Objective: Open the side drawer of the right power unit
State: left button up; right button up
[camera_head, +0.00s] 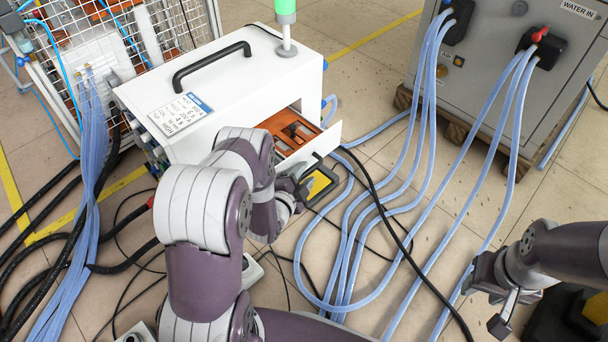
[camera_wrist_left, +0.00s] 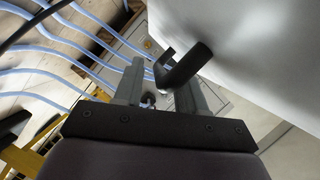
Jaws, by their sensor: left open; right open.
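The white power unit (camera_head: 225,85) stands at upper middle in the head view, with a black top handle (camera_head: 212,64). Its side drawer (camera_head: 325,140) stands partly out, and an orange interior (camera_head: 288,128) shows. My left gripper (camera_head: 300,184) is low beside the drawer front, partly hidden by my arm. In the left wrist view, the open left fingers (camera_wrist_left: 162,78) are at the black drawer handle (camera_wrist_left: 182,66), which shows between them next to a white panel (camera_wrist_left: 250,45). I cannot tell whether they touch it. My right gripper (camera_head: 492,290) is open and empty at lower right.
A grey cabinet (camera_head: 490,70) stands at upper right. Several blue hoses (camera_head: 400,210) and black cables cross the floor right of the drawer. A wire cage (camera_head: 110,40) stands at upper left. A green beacon (camera_head: 286,10) rises from the unit's top.

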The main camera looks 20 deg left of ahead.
pick_arm(q)
jog(key=p+v, duration=0.5)
jog(key=v, duration=0.7)
jog(key=shift+s, duration=0.2)
